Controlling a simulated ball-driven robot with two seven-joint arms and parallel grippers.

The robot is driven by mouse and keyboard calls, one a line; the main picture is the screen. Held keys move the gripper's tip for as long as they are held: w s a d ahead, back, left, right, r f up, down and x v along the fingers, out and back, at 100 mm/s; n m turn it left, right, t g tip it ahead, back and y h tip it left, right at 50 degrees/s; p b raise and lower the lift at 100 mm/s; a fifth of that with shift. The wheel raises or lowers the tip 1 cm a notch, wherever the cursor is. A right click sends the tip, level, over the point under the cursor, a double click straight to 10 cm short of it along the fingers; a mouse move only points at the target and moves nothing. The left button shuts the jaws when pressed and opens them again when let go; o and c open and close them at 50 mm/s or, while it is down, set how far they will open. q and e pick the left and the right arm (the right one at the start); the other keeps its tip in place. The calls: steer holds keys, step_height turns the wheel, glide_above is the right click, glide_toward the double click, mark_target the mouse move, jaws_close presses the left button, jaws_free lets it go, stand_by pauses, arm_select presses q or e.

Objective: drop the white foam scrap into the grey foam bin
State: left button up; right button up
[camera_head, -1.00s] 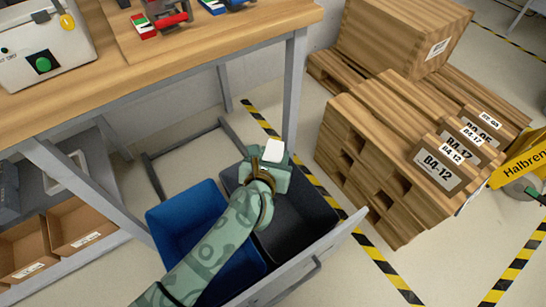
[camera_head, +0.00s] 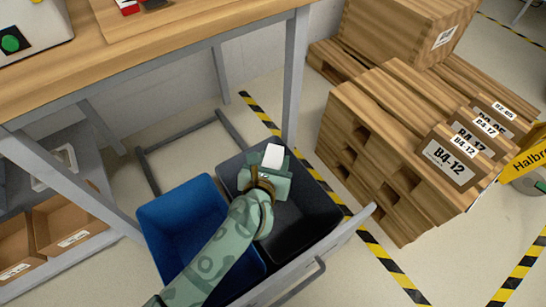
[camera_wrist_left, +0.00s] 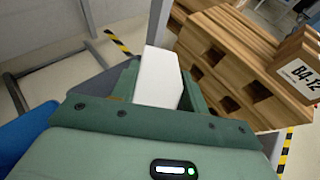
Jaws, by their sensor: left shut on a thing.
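The white foam scrap (camera_head: 274,157) is held between the fingers of my left gripper (camera_head: 272,164). In the left wrist view the white foam scrap (camera_wrist_left: 158,78) stands up between the green fingers (camera_wrist_left: 155,90). The gripper is above the grey foam bin (camera_head: 302,222), a dark grey open bin on the right of a drawer-like frame. The arm hides part of that bin, and I see nothing lying in its visible part. My right gripper is not in view.
A blue bin (camera_head: 185,225) stands directly left of the grey one. A wooden workbench (camera_head: 160,60) with a metal leg (camera_head: 296,85) is behind. Stacked pallets (camera_head: 390,150) with labelled boxes stand to the right. Striped tape (camera_head: 385,265) marks the floor.

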arm_select(q)
steer(key=shift+f, duration=0.15)
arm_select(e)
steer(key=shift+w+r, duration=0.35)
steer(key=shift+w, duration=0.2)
arm_select(q)
steer(key=o, duration=1)
steer(key=shift+s, duration=0.1)
steer(key=p+v, duration=0.1)
steer(key=v, duration=0.1)
steer(key=p+v, duration=0.1)
steer(key=v, duration=0.1)
steer(key=shift+r, duration=0.25)
steer(key=p, duration=0.5)
glide_toward(272, 164)
steer(key=v, duration=0.5)
steer(key=shift+s+f, duration=0.1)
steer(key=shift+f, duration=0.15)
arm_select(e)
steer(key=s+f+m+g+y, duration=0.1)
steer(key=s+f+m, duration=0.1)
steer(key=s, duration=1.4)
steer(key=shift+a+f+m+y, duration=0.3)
